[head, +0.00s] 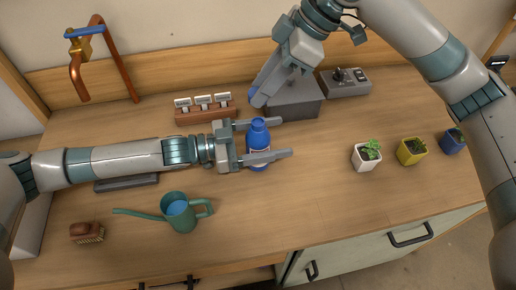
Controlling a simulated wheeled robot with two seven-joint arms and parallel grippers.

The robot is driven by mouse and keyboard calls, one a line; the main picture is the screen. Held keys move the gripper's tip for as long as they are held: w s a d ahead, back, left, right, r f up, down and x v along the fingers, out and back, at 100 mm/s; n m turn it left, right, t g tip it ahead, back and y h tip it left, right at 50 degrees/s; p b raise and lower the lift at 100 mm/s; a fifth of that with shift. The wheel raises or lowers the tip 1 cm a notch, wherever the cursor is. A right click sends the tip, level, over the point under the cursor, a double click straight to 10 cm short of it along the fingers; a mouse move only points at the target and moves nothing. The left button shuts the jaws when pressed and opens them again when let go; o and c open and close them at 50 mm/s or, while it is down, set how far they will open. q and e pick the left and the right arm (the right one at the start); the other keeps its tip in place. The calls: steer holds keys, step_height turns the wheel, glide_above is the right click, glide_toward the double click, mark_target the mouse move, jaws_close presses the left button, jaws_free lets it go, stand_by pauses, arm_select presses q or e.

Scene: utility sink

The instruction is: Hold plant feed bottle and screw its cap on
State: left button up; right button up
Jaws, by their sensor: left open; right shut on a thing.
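The blue plant feed bottle (258,134) stands upright on the wooden worktop, with a pale label low on its side. My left gripper (286,139) is open around it, one finger on the far side and one on the near side; contact is not clear. My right gripper (262,94) reaches down from the upper right and is shut on a small blue piece, apparently the cap (253,91). The cap is above and slightly left of the bottle's top in the picture, apart from it. The fingers partly hide the cap, and the near finger covers the bottle's lower part.
Behind the bottle are a grey box (296,103), a control box (345,83) and a wooden block with white cards (206,115). Potted plants (366,156) stand right.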

arm_select(q)
steer(key=c, duration=1.6)
arm_select(e)
glide_above(257, 122)
steer(key=d, duration=0.1)
steer(key=shift+d+f, duration=0.15)
steer(key=shift+f, duration=2.3)
steer(key=shift+f, duration=0.9)
steer(key=shift+f, duration=0.6)
